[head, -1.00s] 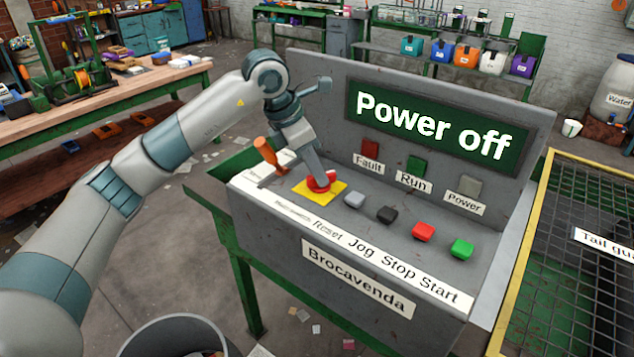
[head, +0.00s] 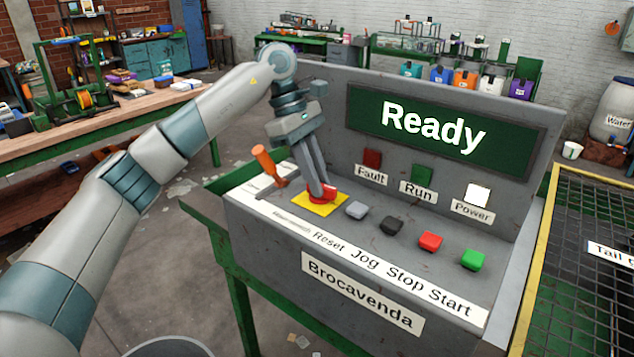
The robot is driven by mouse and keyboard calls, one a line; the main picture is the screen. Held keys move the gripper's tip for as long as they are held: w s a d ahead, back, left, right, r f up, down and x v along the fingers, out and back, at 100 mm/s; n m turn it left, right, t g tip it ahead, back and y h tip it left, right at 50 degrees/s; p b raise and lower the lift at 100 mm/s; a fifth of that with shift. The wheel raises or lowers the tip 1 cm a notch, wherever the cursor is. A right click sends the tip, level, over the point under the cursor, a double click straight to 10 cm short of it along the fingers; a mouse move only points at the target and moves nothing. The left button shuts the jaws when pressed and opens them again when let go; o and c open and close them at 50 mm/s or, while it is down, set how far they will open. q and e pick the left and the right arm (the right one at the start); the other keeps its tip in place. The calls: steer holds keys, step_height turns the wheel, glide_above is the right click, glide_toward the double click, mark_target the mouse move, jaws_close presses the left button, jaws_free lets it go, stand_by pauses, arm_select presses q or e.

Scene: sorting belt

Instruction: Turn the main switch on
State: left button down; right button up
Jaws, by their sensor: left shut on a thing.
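The grey control console labelled Brocavenda (head: 265,240) stands before me. The display (head: 434,128) reads Ready, and the Power lamp (head: 478,194) is lit white. My right gripper is not in view.
Grey, black, red and green buttons (head: 472,259) run along the console to the right of the red mushroom button. The Fault lamp (head: 372,159) and Run lamp (head: 422,174) look unlit. A yellow-framed mesh guard (head: 541,262) stands at the right.

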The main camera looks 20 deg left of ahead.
arm_select(q)
steer(key=shift+w+r+m+g, duration=0.1)
steer(key=shift+m+g, duration=0.2)
steer(key=shift+m, duration=0.5)
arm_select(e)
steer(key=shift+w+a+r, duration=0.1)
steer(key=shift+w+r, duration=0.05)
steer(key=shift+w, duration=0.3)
arm_select(q)
steer(key=c, duration=1.7)
jaws_free()
